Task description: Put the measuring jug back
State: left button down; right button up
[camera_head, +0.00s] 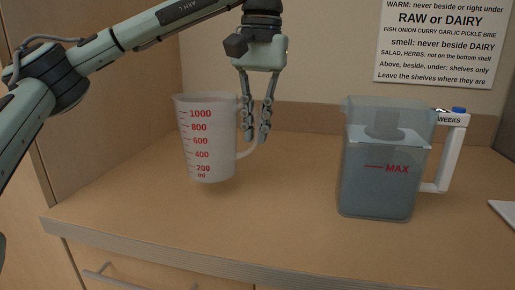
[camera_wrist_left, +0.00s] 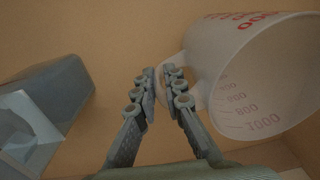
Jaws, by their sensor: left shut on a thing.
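The measuring jug (camera_head: 207,145) is a whitish, see-through jug with red marks up to 1000, upright at the left of the counter in the head view. Its shadow suggests that it is held slightly above the counter. My left gripper (camera_head: 264,138) points down and is shut on the jug's handle, on the right side of the jug. In the left wrist view my gripper's fingers (camera_wrist_left: 160,85) close on the handle, and the jug (camera_wrist_left: 235,80) opens toward the camera at right. My right gripper is not in view.
A filter pitcher (camera_head: 378,165) with a MAX mark and white handle stands to the right on the counter (camera_head: 270,225). A sign (camera_head: 440,45) hangs on the back wall. A white item (camera_head: 504,213) lies at the right edge. The counter between jug and pitcher is clear.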

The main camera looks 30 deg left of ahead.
pick_arm(q)
jog(key=shift+w+d+f, duration=0.1)
jog(key=shift+w+f, duration=0.1)
jog(key=shift+w, duration=0.05)
jog(key=shift+f, duration=1.95)
jog(key=shift+f, duration=0.1)
jog(key=c, duration=1.6)
grip_release()
notch_tip(320, 180, up, 12)
jog(key=shift+d, duration=0.3)
